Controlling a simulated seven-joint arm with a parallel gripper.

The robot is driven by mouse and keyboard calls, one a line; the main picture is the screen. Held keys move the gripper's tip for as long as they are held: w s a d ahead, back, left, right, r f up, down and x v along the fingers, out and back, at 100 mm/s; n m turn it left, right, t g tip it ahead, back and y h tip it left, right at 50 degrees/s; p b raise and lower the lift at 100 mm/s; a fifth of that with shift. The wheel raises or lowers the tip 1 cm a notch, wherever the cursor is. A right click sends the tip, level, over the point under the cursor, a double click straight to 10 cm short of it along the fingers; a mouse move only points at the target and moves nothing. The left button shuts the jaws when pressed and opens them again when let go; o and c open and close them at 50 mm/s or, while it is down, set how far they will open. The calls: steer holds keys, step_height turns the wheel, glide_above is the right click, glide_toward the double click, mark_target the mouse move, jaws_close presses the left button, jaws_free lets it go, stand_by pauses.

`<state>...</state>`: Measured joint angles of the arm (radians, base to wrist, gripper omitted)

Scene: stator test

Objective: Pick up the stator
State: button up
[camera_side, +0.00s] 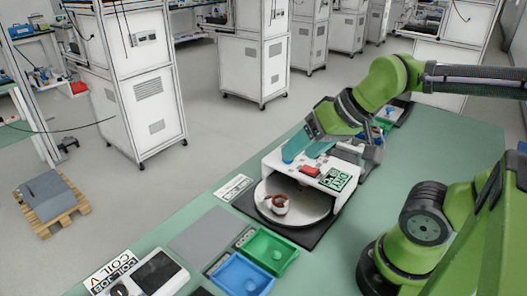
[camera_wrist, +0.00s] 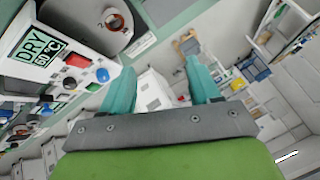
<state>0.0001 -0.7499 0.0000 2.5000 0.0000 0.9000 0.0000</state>
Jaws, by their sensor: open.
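The stator (camera_side: 279,204), a small white ring with a copper-red inside, rests on a round grey plate (camera_side: 300,214) at the front of the white dryer (camera_side: 300,172). In the wrist view the stator (camera_wrist: 115,20) shows near the top left, on the plate beside the dryer's "DRY" panel (camera_wrist: 45,48). My gripper (camera_side: 302,152) is over the dryer's top, behind and above the stator in the side view. In the wrist view its teal fingers (camera_wrist: 162,85) are spread wide with nothing between them; the stator lies outside them, to the upper left.
The dryer's raised housing stands close below my gripper, with a red button (camera_side: 310,170). A green tray (camera_side: 271,252) and a blue tray (camera_side: 240,274) sit in front on the green table. A grey plate (camera_side: 203,234) lies left of them.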

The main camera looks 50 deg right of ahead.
steer(key=o, duration=0.3)
steer(key=shift+o, duration=0.2)
steer(key=shift+f, duration=0.1)
steer(key=n+g+h, duration=0.2)
steer(key=n+g, duration=0.1)
steer(key=g, duration=0.4)
glide_above(280, 199)
steer(key=s+a, duration=0.1)
step_height(280, 199, down, 4)
step_height(280, 199, down, 11)
steer(key=shift+s+r, duration=0.15)
steer(key=shift+a+f, duration=0.2)
steer(key=shift+f, duration=2.9)
